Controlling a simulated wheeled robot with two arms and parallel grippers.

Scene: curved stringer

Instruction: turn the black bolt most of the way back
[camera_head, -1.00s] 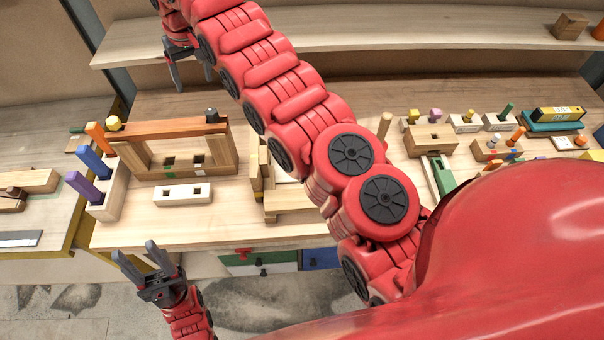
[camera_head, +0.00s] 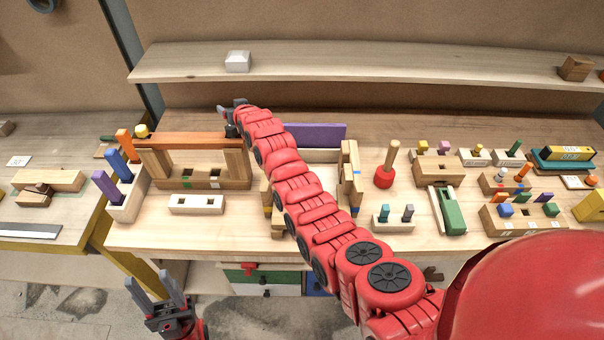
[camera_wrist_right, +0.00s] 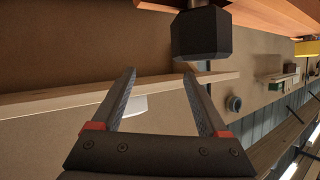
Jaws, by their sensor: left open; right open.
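The black bolt (camera_head: 231,131) stands at the right end of the orange-brown beam (camera_head: 180,139) of a wooden frame, partly hidden by my right arm. In the right wrist view its dark faceted head (camera_wrist_right: 201,33) shows large beside the beam (camera_wrist_right: 275,14). My right gripper (camera_head: 232,106) is at that end of the beam. Its jaws (camera_wrist_right: 158,73) are open and empty in the wrist view; the bolt head is just beyond the right-hand fingertip, not between the fingers. My left gripper (camera_head: 157,292) is open and empty, low in front of the bench.
A yellow bolt (camera_head: 142,131) is at the beam's left end, beside a block with purple, blue and orange pegs (camera_head: 128,203). A purple board (camera_head: 310,135) stands behind my right arm. A shelf (camera_head: 370,66) with a white box (camera_head: 238,61) runs behind.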

